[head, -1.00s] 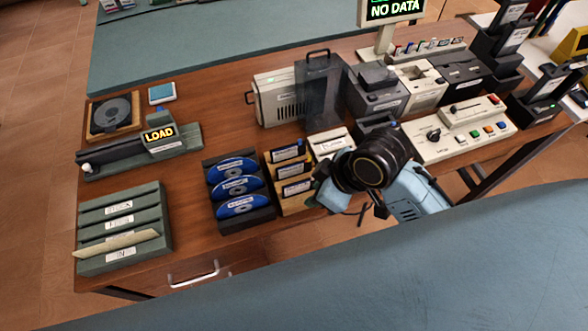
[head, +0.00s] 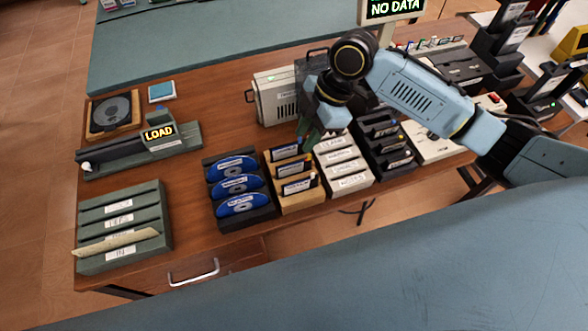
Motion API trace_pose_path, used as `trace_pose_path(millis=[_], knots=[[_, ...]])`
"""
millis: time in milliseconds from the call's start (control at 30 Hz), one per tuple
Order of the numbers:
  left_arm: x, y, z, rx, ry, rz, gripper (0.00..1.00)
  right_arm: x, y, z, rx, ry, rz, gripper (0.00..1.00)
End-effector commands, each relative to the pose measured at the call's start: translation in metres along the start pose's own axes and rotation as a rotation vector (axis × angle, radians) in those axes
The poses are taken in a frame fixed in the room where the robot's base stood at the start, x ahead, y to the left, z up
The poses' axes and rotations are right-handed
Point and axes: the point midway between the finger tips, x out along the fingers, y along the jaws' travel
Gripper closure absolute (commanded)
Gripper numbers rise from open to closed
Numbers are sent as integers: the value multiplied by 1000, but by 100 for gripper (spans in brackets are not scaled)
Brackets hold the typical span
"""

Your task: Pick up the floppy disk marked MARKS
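A wooden rack (head: 303,205) on the table holds several dark disks with pale labels, which look like floppy disks. The nearest disk (head: 298,187) stands in the front slot, with others behind it. The label writing is too small to read, so I cannot tell which one is marked MARKS. My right gripper (head: 307,138) hangs pointing down at the back end of this rack, close to the rearmost disk (head: 286,150). Its fingertips are dark and small here, and I cannot tell whether they are open or touching a disk. My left gripper is out of view.
A black rack of blue discs (head: 262,216) stands left of the wooden rack. A white rack (head: 345,165) and a black rack (head: 398,160) stand to its right. A beige machine (head: 272,95) is behind. A green tray (head: 165,225) is at the left.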

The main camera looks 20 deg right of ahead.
Motion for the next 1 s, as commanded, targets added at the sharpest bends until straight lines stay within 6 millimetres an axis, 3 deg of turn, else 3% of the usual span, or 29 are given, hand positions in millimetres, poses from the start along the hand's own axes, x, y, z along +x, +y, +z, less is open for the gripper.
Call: trace_pose_path(millis=[200,433,700,1000], knots=[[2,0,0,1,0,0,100,39,0,-1,1,2,-1,71],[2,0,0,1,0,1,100,55,-2,-2,1,1,-1,71],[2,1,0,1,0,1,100,94,-5,-5,2,0,0,71],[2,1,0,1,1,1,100,100,-4,-4,0,-1,3,71]])
